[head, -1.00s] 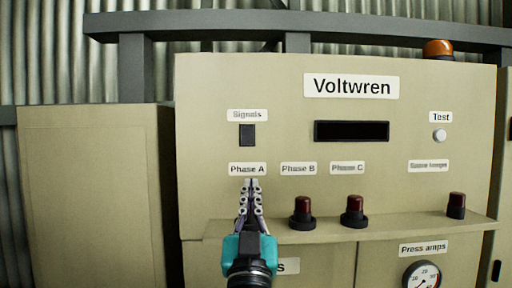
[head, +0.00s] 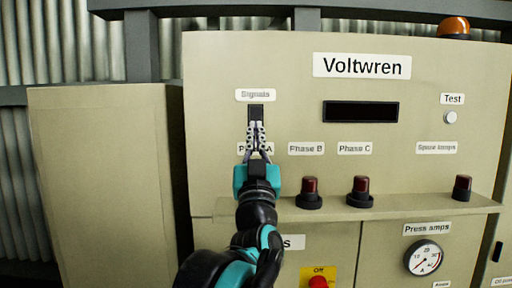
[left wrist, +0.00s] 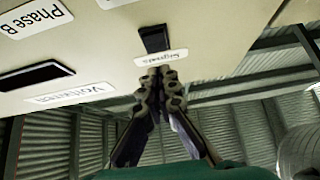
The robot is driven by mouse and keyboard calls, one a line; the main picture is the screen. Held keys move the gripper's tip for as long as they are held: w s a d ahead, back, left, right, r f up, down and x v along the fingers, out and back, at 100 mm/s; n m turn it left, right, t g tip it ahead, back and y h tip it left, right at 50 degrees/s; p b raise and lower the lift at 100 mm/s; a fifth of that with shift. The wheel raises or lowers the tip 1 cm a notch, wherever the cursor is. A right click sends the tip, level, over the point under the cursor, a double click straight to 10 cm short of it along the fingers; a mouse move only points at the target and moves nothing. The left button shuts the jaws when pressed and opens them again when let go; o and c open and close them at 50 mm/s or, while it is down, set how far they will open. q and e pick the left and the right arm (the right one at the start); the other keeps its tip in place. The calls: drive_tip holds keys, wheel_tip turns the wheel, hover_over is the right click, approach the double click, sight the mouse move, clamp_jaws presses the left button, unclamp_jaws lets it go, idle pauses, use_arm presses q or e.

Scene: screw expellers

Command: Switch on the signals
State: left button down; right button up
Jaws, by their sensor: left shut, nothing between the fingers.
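The signals switch (head: 256,110) is a small black rocker under the "Signals" label (head: 255,95) on the beige Voltwren panel (head: 220,70). My left gripper (head: 256,126) is shut and empty, its fingertips over the lower part of the switch in the head view. In the left wrist view the switch (left wrist: 154,38) shows just beyond the fingertips (left wrist: 160,70), with the label (left wrist: 161,57) beside them. I cannot tell whether the fingertips touch the switch. The gripper partly covers the "Phase A" label (head: 243,149). My right gripper is out of view.
A ledge (head: 410,207) below carries dark red lamps, including the Phase B (head: 309,190) and Phase C (head: 361,190) lamps. A dark display (head: 360,111) and a white Test button (head: 450,117) are to the right. A red knob on yellow (head: 319,281) sits low.

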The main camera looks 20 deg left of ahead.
sight(255, 118)
use_arm(q)
drive_tip(key=w, duration=0.2)
drive_tip(key=w+a, duration=0.1)
drive_tip(key=w, duration=0.1)
drive_tip(key=shift+w+a+r+p, duration=0.1)
drive_tip(key=shift+a+p, duration=0.1)
drive_tip(key=shift+p, duration=0.1)
drive_tip(key=shift+w, duration=0.15)
